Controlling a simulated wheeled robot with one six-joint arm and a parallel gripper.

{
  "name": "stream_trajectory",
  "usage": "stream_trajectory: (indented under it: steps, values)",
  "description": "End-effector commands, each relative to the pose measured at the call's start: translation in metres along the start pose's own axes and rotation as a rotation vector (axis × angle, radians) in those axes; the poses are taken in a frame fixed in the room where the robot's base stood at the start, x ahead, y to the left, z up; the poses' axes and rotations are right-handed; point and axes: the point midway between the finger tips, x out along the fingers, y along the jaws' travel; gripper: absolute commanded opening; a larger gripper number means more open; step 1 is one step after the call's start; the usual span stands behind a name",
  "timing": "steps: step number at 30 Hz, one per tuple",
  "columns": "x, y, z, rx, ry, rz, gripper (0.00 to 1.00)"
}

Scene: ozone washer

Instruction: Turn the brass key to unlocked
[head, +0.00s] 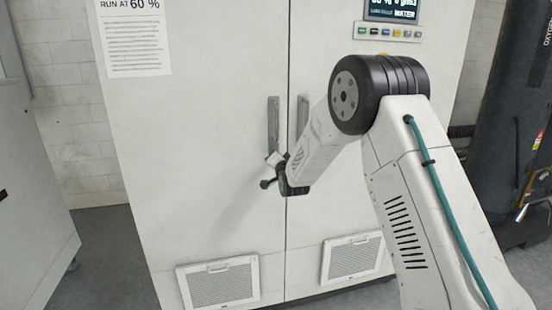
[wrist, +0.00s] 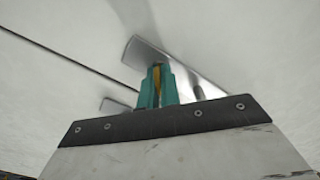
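The brass key (wrist: 157,88) shows as a narrow yellow strip between the teal fingers of my gripper (wrist: 156,70) in the wrist view. The fingers are close together on it, in front of the grey handle plate (wrist: 180,66) on the cabinet's left door. In the head view my gripper (head: 274,165) is at the lower end of the left door handle (head: 273,125), beside the door seam. The key cannot be made out there, hidden by my wrist. The lock face and its marks are hidden, so the key's turn angle cannot be told.
The white cabinet (head: 200,120) stands in front, with a right door handle (head: 302,115) close to my forearm. Vent grilles (head: 218,283) are low on the doors. A display (head: 392,10) is at top right. A dark cylinder (head: 505,110) stands at the right.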

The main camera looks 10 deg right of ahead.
Motion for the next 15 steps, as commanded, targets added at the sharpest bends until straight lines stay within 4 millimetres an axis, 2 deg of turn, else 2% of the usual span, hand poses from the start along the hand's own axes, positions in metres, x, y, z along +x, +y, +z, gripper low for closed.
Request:
stream_trajectory:
  steps: [15]
  values:
    - [0.0000, 0.0019, 0.0000, 0.480, 0.001, 0.000, 0.00]
